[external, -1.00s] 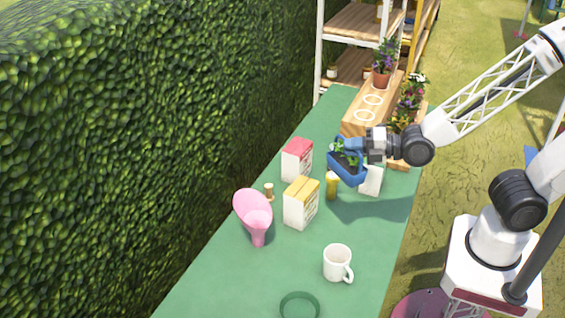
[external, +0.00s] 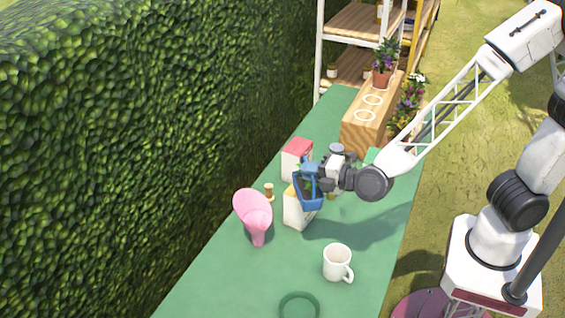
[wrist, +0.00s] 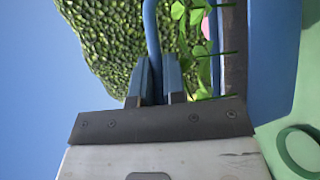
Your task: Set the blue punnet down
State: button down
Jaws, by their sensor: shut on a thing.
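The blue punnet (external: 311,203) holds green seedlings and hangs in the air over the green table (external: 350,295), tilted in the external view. My gripper (external: 312,176) is shut on its rim or handle. In the wrist view my gripper's fingers (wrist: 157,80) close on a thin blue bar, and the punnet's blue wall (wrist: 272,60) fills the right side, with dark soil and leaves beside it. In the external view the punnet covers part of a white and yellow box (external: 296,212) behind it.
A red and white box (external: 296,160), a pink scoop-like vessel (external: 254,212) and a small wooden spool (external: 269,191) stand near the left edge. A white mug (external: 337,263) and a green ring (external: 299,306) are in front.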

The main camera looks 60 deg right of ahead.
jog(key=a+f+m+h, duration=0.3)
jog(key=a+f+h, duration=0.1)
jog(key=a+f, duration=1)
jog(key=shift+w+a+f+g, duration=0.2)
jog(key=shift+w+f+g, duration=0.1)
jog(key=shift+f, duration=0.15)
jog(key=w+a+f, duration=0.1)
jog(key=w+a, duration=0.8)
jog(key=w, duration=0.4)
jog(key=shift+f, duration=0.25)
jog(key=shift+w, duration=0.1)
jog(key=shift+f, duration=1.75)
